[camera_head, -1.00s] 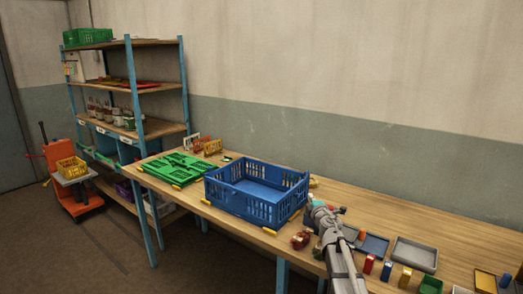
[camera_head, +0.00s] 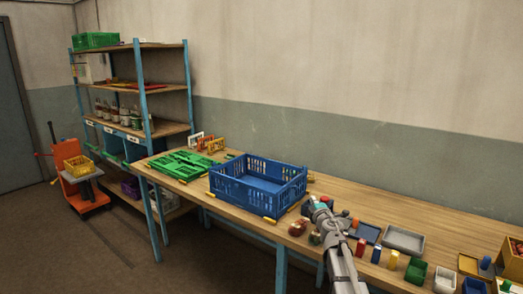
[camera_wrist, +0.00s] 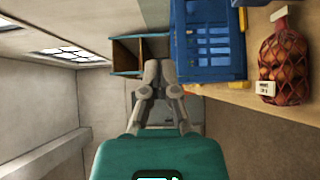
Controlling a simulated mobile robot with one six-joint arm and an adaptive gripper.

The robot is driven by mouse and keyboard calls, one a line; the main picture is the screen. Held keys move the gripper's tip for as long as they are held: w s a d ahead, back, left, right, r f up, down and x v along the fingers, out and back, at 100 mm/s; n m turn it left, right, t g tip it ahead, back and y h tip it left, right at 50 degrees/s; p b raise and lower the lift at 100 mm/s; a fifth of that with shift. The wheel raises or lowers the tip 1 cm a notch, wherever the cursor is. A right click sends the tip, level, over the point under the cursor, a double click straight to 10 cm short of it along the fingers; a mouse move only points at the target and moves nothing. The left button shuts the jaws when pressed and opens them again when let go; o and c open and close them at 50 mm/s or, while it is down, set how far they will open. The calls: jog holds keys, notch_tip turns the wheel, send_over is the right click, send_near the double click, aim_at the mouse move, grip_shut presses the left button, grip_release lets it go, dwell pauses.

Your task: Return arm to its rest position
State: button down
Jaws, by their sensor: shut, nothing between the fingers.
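My gripper (camera_head: 314,204) is at the end of my grey arm, over the table's front part, right of the blue crate. In the wrist view my gripper (camera_wrist: 160,68) has its two grey fingers drawn together at the tips, with nothing between them. The blue crate (camera_head: 258,193) stands on the table and looks empty; its slotted side also shows in the wrist view (camera_wrist: 208,62). A dark red net sack (camera_head: 297,228) lies near the front edge. In the wrist view, a red net sack (camera_wrist: 283,62) with a white tag is right of the gripper, apart from it.
Folded green crates (camera_head: 185,165) lie on the wooden table (camera_head: 365,200) left of the blue crate. Several small bins and coloured blocks, including a grey tray (camera_head: 404,240), crowd the right side. A blue-framed shelf (camera_head: 139,85) and an orange cart (camera_head: 85,195) stand left. The floor in front is clear.

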jog(key=s+d+f+m+g+h+p, duration=0.1)
jog(key=s+d+f+m+g+h, duration=0.3)
jog(key=s+m, duration=0.35)
jog(key=s+d+f+m+g+h+p, duration=0.2)
jog(key=s+d+f+m+g+h, duration=0.25)
jog(key=m, duration=0.45)
jog(key=s+a+f+m+g+y, duration=0.1)
jog(key=s+a+g+y, duration=0.1)
jog(key=s, duration=0.5)
jog(key=s+a+f+g+y+p, duration=0.1)
jog(key=s+a+f+g+y, duration=0.1)
jog(key=s+a+g, duration=0.2)
jog(key=s+a+f+m+g+y, duration=0.1)
jog(key=s+a, duration=0.4)
jog(key=s, duration=0.6)
jog(key=shift+f+m+g+y+p, duration=0.4)
jog(key=shift+f+g+y, duration=0.3)
jog(key=shift+g, duration=0.45)
jog(key=shift+d, duration=0.1)
